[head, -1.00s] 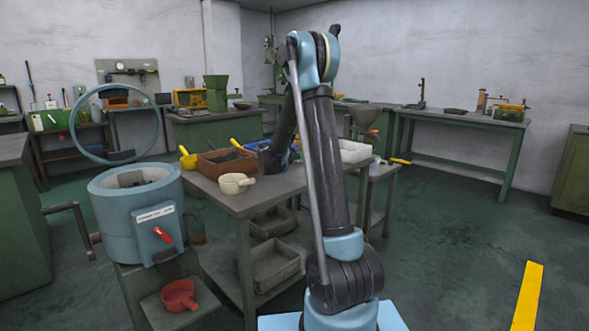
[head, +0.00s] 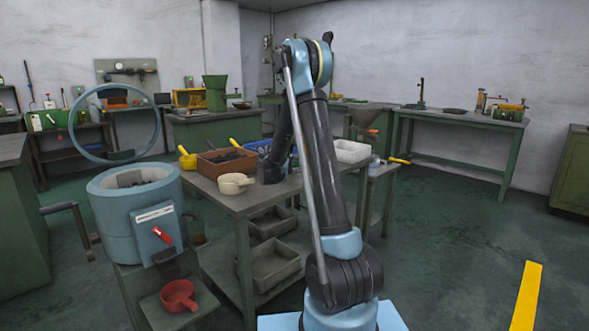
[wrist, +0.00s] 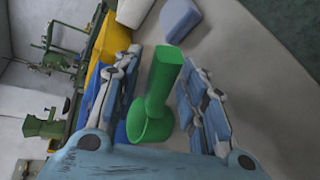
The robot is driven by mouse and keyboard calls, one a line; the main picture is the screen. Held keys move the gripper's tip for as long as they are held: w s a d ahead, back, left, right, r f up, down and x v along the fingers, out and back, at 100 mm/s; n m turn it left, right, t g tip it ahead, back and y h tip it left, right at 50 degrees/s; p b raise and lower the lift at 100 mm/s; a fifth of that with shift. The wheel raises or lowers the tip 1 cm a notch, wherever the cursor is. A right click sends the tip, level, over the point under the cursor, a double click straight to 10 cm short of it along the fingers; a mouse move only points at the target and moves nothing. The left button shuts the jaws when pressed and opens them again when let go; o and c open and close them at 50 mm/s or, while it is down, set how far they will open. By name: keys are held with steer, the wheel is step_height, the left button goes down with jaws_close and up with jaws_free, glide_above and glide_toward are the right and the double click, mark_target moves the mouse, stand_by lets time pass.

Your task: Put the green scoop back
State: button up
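The green scoop (wrist: 156,97) shows in the wrist view, with its round cup nearer the camera and its handle pointing away. It lies between the two fingers of my gripper (wrist: 165,75). The fingers stand apart on either side, with a visible gap on the left of the scoop; the gap on the right is narrower. My gripper is open. In the head view I cannot make out the scoop, and my arm hides the fingers over the table (head: 246,205).
A red scoop (head: 179,296) sits on the blue machine's low shelf.

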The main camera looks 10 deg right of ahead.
steer(key=v, duration=1.2)
steer(key=s+d+m+g+y, duration=0.25)
steer(key=s+d, duration=0.35)
steer(key=s, duration=0.5)
steer(key=s+d+m+g+y, duration=0.1)
steer(key=s+d+m+g, duration=0.4)
steer(key=s, duration=0.7)
steer(key=s+a+f+m+y, duration=0.1)
steer(key=s+f+m+y, duration=0.1)
steer(key=s, duration=0.6)
steer(key=s+a+f+m+g+y, duration=0.1)
steer(key=s+f, duration=0.3)
steer(key=s, duration=0.4)
steer(key=s+a+f+m+y, duration=0.2)
steer(key=s+f+m+y, duration=0.1)
steer(key=s, duration=0.6)
steer(key=shift+f, duration=0.45)
steer(key=shift+w+g, duration=0.1)
steer(key=shift+g, duration=0.15)
